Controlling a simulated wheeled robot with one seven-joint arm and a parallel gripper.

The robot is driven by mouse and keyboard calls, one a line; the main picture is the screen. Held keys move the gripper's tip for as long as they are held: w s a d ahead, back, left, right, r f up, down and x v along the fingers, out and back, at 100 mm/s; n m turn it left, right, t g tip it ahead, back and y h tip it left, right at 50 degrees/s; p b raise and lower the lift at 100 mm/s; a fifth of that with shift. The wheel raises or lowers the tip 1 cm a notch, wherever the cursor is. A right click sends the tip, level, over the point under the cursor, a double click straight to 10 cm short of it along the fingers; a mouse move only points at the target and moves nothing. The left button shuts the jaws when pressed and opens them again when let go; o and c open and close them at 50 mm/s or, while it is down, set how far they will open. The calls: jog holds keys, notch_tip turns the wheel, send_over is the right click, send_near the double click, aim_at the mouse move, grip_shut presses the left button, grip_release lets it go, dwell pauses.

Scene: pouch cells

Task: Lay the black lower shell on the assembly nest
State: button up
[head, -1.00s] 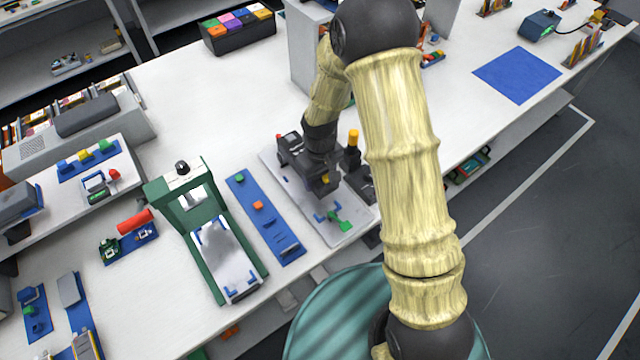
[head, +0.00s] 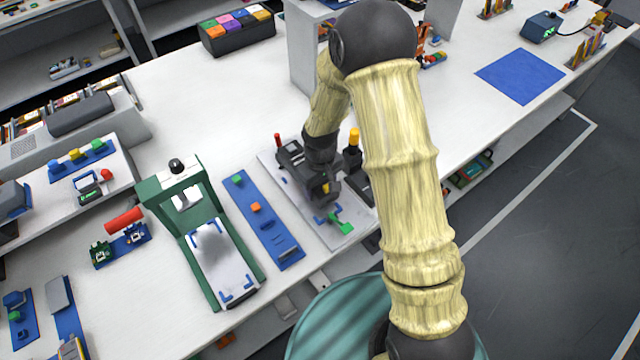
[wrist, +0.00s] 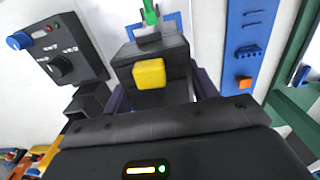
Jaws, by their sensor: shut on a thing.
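My gripper (head: 322,192) is over the pale assembly plate, its purple-dark fingers (wrist: 162,88) shut on a dark box-like piece. I take this piece for the black lower shell (wrist: 165,52); a yellow block shows on its near side in the wrist view. The assembly nest (head: 345,237) seems to be the pale plate with blue corner brackets and a green clamp. One blue bracket and the green clamp (wrist: 150,12) show just beyond the shell in the wrist view. The gap between shell and plate cannot be told. My gripper hides part of the nest.
A dark control box with knobs (wrist: 60,47) stands beside the nest. A blue strip (head: 262,220) with an orange block lies to its left, then a green press frame (head: 182,190).

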jog(key=shift+w+f+b, duration=0.15)
jog(key=shift+f+b, duration=1.1)
jog(key=shift+f, duration=0.8)
jog(key=shift+a+f, duration=0.1)
jog(key=shift+f, duration=0.05)
